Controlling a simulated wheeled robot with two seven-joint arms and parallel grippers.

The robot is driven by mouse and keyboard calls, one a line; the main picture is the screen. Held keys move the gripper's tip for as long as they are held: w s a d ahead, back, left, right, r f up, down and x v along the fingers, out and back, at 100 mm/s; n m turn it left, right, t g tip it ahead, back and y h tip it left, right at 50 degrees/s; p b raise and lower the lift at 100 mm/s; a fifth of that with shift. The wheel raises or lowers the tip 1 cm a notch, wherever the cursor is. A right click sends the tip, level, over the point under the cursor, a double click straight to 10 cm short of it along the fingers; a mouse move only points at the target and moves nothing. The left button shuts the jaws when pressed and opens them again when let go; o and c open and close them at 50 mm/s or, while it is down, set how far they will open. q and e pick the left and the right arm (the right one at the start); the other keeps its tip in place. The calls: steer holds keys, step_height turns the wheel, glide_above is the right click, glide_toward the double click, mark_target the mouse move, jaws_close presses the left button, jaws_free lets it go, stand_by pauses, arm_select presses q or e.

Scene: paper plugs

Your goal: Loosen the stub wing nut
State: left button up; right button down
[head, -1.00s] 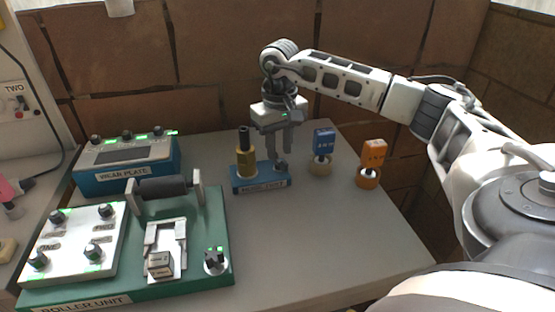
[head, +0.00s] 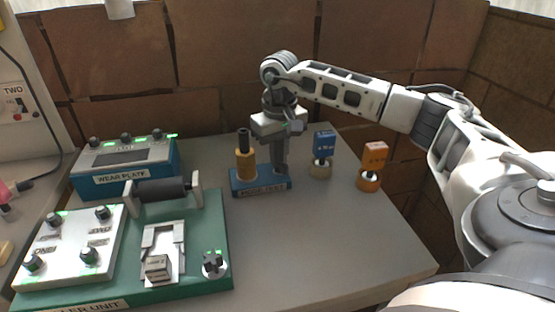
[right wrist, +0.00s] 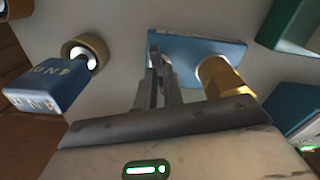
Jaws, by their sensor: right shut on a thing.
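The blue block (head: 248,187), its label too small to read for sure, stands toward the back of the table. A yellow post with a dark top (head: 245,160) rises from its left part. My right gripper (head: 280,170) points down over the block's right part, its fingers close together. It is shut on the stub wing nut there, which the fingers hide almost wholly. In the right wrist view the fingers (right wrist: 156,55) reach over the blue block (right wrist: 205,48), beside the yellow post (right wrist: 217,75). My left gripper is not in view.
Two round stands with tags, one blue (head: 323,142) and one orange (head: 374,156), stand right of the block. A green roller unit (head: 205,205) and a blue wear plate box (head: 110,178) fill the left. The table's front right is clear.

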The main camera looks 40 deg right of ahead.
steer(key=n, duration=0.3)
steer(key=shift+n, duration=0.3)
steer(key=c, duration=1.6)
jaws_free()
steer(key=shift+r, duration=0.1)
steer(key=shift+r+p, duration=1.55)
steer(key=shift+r, duration=0.35)
